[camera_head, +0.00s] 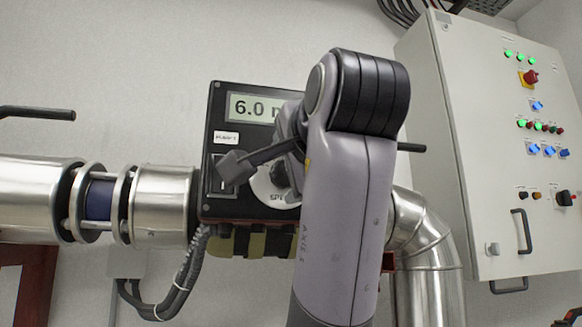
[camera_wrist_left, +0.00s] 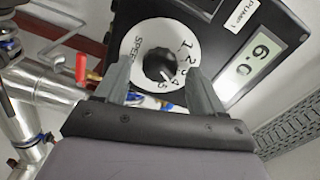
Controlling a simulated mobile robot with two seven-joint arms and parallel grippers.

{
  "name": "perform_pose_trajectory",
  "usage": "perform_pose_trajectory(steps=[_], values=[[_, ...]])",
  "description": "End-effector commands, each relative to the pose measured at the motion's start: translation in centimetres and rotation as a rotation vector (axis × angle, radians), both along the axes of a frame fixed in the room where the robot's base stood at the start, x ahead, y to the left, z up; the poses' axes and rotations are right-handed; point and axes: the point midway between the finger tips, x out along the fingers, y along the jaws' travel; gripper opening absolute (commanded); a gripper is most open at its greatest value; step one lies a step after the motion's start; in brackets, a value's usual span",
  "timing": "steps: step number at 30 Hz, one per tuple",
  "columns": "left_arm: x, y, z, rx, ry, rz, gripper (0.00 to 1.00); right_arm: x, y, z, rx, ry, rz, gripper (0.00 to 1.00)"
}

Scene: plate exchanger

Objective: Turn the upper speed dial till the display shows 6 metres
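The speed dial is a white disc (camera_head: 265,188) with a black knob, partly hidden behind my left arm in the head view. In the left wrist view the black knob (camera_wrist_left: 160,64) and numbered disc (camera_wrist_left: 140,42) show clearly. The display (camera_head: 250,106) reads 6.0 with a cut-off letter after it; it also reads 6.0 in the left wrist view (camera_wrist_left: 262,60). My left gripper (camera_wrist_left: 159,72) is open, its fingers on either side of the knob with gaps visible, nothing held. In the head view, one grey finger (camera_head: 234,166) shows beside the dial. My right gripper is out of view.
The black panel (camera_head: 216,130) carries a switch (camera_head: 221,180) left of the dial. Steel pipes (camera_head: 165,205) run at both sides. A grey control cabinet (camera_head: 455,120) with lamps and buttons stands at right. A cable bundle (camera_head: 185,275) hangs below the panel.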

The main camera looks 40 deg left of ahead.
Motion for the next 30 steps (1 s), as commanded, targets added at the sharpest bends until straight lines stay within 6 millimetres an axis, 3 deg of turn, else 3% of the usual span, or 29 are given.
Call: perform_pose_trajectory(steps=[5,18,30], values=[[-0.2,-0.3,0.0,0.000,-0.001,-0.001,0.69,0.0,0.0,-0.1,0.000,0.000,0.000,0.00],[-4.2,-5.0,-0.1,0.001,-0.001,-0.002,0.69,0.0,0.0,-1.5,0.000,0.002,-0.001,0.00],[-4.7,-5.4,0.0,0.000,0.000,0.000,0.69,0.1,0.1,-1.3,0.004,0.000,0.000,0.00]])
